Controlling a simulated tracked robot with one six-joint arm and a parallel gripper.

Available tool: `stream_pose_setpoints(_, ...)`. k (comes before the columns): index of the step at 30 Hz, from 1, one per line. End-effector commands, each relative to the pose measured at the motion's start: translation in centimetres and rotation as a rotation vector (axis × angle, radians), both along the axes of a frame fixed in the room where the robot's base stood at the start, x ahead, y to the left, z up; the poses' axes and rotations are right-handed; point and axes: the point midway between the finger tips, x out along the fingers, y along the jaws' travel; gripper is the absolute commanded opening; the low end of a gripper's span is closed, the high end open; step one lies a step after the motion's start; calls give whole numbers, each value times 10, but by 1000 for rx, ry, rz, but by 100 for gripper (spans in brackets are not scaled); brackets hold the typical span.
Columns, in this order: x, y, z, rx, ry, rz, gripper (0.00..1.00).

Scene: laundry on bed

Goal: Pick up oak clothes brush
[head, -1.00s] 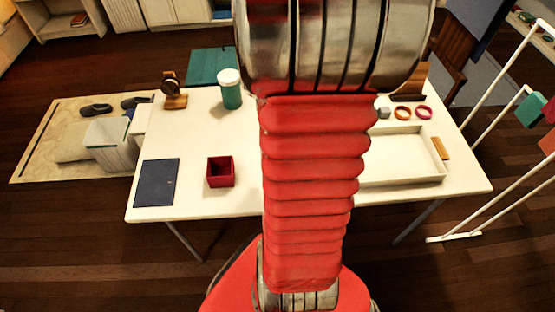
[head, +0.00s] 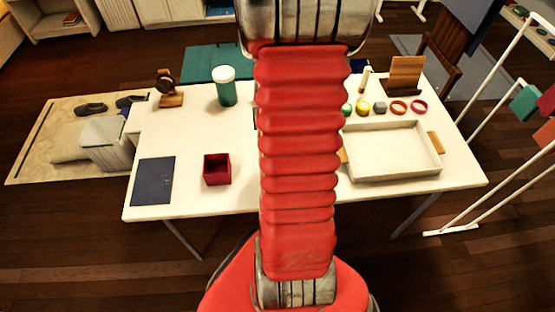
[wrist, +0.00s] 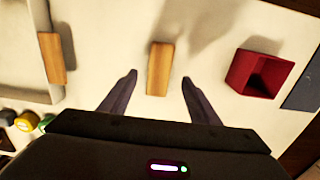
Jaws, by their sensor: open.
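A plain oak-coloured block, which looks like the oak clothes brush (wrist: 160,68), lies on the white table in the middle of the wrist view. Its bristles cannot be made out. My gripper (wrist: 158,76) is open and empty, with one dark finger on each side of the brush's near end and a gap on both sides. How high the fingertips are above the table is hard to tell. In the head view the brush and my gripper are hidden behind my red arm.
A dark red open box (head: 217,170) stands to one side of the brush; a white tray (head: 392,178) with wooden handles stands to the other. Small round items (head: 380,108), a green jar (head: 225,88) and a blue mat (head: 153,182) are further off.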

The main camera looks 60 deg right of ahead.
Motion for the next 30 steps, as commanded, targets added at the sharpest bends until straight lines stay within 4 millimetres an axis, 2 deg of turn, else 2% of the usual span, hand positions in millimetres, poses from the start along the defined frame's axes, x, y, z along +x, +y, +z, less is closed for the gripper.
stream_pose_setpoints(9,0,0,-3,2,1,0,56)
stream_pose_setpoints(22,0,-3,-45,3,3,-1,56)
stream_pose_setpoints(30,1,-3,-52,0,0,-1,56)
